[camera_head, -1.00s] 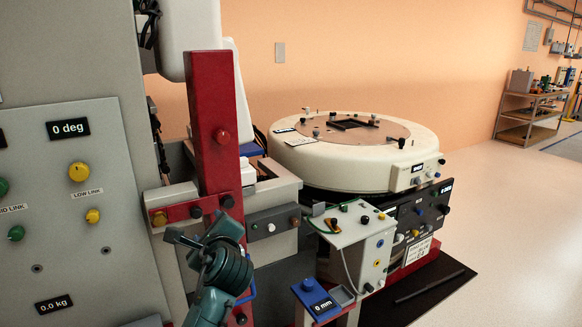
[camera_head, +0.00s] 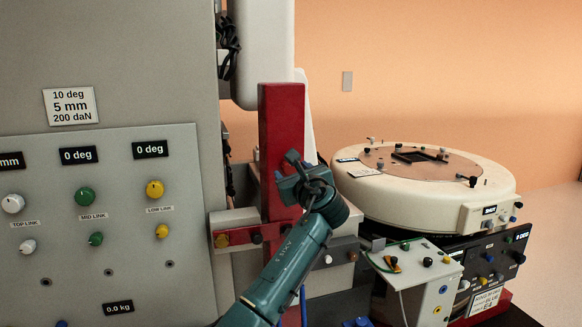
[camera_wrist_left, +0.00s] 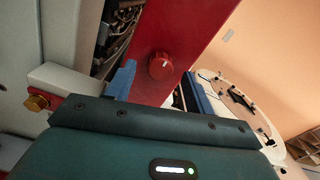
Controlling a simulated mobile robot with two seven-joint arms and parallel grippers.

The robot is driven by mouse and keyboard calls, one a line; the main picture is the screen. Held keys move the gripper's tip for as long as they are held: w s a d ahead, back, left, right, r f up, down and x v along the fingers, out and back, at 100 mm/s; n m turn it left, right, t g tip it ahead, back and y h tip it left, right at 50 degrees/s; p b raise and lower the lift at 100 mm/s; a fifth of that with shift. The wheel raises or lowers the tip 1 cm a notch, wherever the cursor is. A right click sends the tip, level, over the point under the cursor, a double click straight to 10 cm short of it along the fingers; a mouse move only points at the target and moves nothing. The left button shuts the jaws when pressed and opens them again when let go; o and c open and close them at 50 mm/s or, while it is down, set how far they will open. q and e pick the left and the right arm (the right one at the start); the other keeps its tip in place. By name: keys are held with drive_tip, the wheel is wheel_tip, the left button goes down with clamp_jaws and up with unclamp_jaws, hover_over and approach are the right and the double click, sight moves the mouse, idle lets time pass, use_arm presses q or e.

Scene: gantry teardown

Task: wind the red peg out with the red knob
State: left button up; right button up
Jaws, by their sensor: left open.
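The red knob (camera_wrist_left: 160,66) sits on the face of a red upright post (camera_head: 281,125). In the head view now my left gripper is in front of the post and hides the knob. My left gripper (camera_head: 289,168) is open and empty, raised in front of the post. In the left wrist view its two blue fingers (camera_wrist_left: 160,86) stand apart, one on each side below the knob. The knob shows between and beyond them, and they do not close on it. I cannot make out a separate red peg. My right gripper is not in view.
A grey panel (camera_head: 125,240) with several knobs and displays stands at the left. A red bar (camera_head: 238,236) with a brass knob (camera_head: 221,241) crosses low beside the post. A round white table unit (camera_head: 425,200) and a white control box (camera_head: 420,280) stand at the right.

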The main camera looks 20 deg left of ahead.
sight(288, 168)
use_arm(q)
drive_tip(key=shift+x, duration=1.25)
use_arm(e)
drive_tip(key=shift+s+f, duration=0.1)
use_arm(q)
drive_tip(key=c, duration=1)
drive_tip(key=shift+o, duration=0.2)
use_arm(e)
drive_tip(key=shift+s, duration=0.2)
